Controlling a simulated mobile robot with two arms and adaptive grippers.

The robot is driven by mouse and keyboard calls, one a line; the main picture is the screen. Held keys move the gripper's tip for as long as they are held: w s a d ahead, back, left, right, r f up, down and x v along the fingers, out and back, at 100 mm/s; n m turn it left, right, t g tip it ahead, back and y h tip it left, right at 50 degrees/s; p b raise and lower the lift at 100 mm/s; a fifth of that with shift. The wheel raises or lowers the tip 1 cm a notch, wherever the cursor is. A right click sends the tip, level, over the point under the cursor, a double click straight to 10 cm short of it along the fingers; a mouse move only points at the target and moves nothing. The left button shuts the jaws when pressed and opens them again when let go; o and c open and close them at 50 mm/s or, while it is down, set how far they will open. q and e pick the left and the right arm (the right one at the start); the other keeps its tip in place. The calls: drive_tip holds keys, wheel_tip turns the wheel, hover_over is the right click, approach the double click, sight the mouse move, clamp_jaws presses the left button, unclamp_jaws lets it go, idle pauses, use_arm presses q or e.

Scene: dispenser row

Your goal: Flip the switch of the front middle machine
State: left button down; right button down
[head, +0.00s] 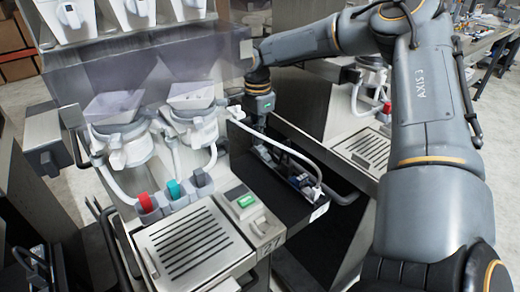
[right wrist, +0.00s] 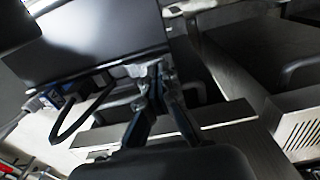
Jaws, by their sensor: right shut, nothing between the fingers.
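The nearest machine in the middle of the head view has a pale slotted drip tray (head: 195,245) and a small green-lit panel (head: 243,200) at its front right corner. I take this panel to be the switch area; whether the switch is up or down is too small to tell. My right gripper (head: 257,118) is behind this panel, beside the machine's right side, pointing down. Its fingertips are hard to make out there. In the right wrist view my right gripper (right wrist: 157,78) is shut with nothing in it, by a dark panel and a cable. My left gripper is not seen.
Red (head: 144,202), teal (head: 174,189) and grey taps stand behind the tray, below clear hoppers (head: 193,95). A white hose (head: 275,143) runs over the dark side with blue connectors. Another machine with a slotted tray (head: 368,150) stands to the right, partly behind my arm.

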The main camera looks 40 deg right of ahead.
drive_tip(key=shift+f, duration=0.6)
drive_tip(key=shift+r, duration=0.2)
wheel_tip(320, 180, up, 7)
drive_tip(key=p, duration=0.5)
drive_tip(key=shift+p, duration=0.4)
drive_tip(key=shift+f, duration=0.1)
